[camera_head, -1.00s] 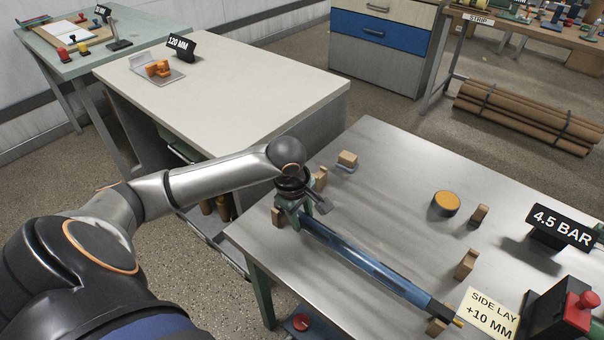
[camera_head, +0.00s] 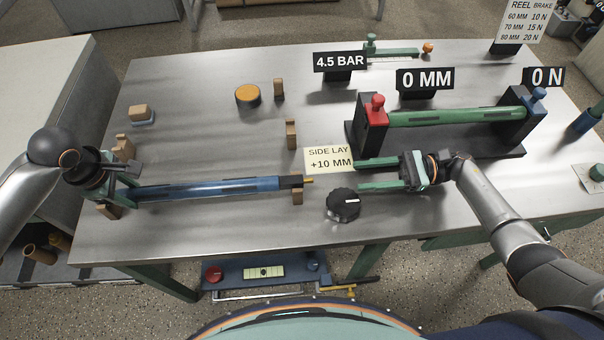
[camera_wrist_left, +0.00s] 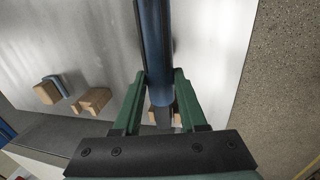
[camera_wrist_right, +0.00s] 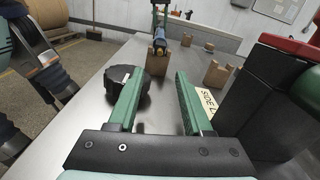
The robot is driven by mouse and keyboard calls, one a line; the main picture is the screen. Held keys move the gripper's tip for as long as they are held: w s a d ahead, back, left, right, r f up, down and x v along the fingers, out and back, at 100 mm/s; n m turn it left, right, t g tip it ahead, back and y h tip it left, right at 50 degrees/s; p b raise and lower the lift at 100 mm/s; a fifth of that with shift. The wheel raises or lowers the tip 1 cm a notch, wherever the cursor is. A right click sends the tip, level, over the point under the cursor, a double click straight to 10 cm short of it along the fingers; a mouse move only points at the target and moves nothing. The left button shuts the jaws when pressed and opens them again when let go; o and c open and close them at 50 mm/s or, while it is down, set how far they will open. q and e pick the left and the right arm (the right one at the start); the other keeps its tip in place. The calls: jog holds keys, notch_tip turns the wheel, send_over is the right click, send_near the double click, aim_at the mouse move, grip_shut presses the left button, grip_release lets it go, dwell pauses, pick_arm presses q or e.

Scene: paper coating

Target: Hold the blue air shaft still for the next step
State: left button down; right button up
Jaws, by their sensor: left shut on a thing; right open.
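The blue air shaft (camera_head: 215,187) lies level across the left half of the steel table, its black right end with a brass tip by a wooden cradle (camera_head: 297,196). My left gripper (camera_head: 132,187) is shut on the shaft's left end; in the left wrist view its green fingers (camera_wrist_left: 160,88) sit on both sides of the shaft (camera_wrist_left: 156,45). My right gripper (camera_head: 360,175) is open and empty, right of the shaft's tip, beside the black knob (camera_head: 343,205). In the right wrist view the open fingers (camera_wrist_right: 157,80) have the knob (camera_wrist_right: 128,88) to their left.
A stand with red and blue ends (camera_head: 372,125) holds a green roller (camera_head: 455,116) at the right. Wooden blocks (camera_head: 291,134) and an orange-topped disc (camera_head: 248,95) stand behind the shaft. Bare steel lies between.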

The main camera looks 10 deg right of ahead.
jog(key=shift+c, duration=0.2)
jog(key=shift+r, duration=0.1)
jog(key=shift+c, duration=0.7)
jog(key=w+r+m, duration=0.1)
jog(key=r, duration=0.1)
jog(key=w+r, duration=0.1)
jog(key=r, duration=0.2)
jog(key=d+r+m, duration=0.1)
jog(key=r, duration=0.2)
jog(key=shift+w+m, duration=0.3)
jog(key=shift+w, duration=0.1)
jog(key=c, duration=0.6)
jog(key=shift+s+a+r+g+h, duration=0.15)
jog(key=shift+a+r+g+h, duration=0.35)
jog(key=shift+a+r+g, duration=0.65)
grip_shut()
jog(key=n+g+h, duration=0.2)
jog(key=n+h, duration=0.4)
jog(key=h, duration=0.6)
send_over(308, 180)
jog(key=s+d, duration=0.3)
jog(key=w+d+f+n+t+h, duration=0.1)
jog(key=w+d+f+t+h, duration=0.1)
jog(key=w+f+t+h, duration=0.1)
jog(key=shift+f+t+h, duration=0.65)
jog(key=shift+f+h, duration=0.35)
jog(key=shift+f, duration=0.45)
